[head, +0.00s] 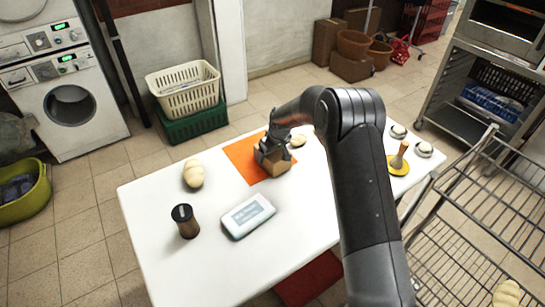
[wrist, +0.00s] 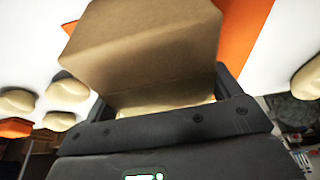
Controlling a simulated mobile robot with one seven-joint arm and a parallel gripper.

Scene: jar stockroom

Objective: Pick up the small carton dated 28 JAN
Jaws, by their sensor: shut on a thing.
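A small brown carton (head: 275,163) is at the right part of the orange mat (head: 240,154) on the white table. My gripper (head: 268,150) comes down over it from behind and is shut on it. In the wrist view the carton (wrist: 145,45) fills the space between the two fingers, with plain brown cardboard faces toward the camera. No date print can be read on it in either view. I cannot tell whether its underside touches the mat.
On the white table (head: 165,275) stand a dark jar (head: 186,222), a display device (head: 247,215), a bread roll (head: 193,174) and a yellow saucer (head: 405,167). A wire rack (head: 480,215) stands close at the right. The table's front left is clear.

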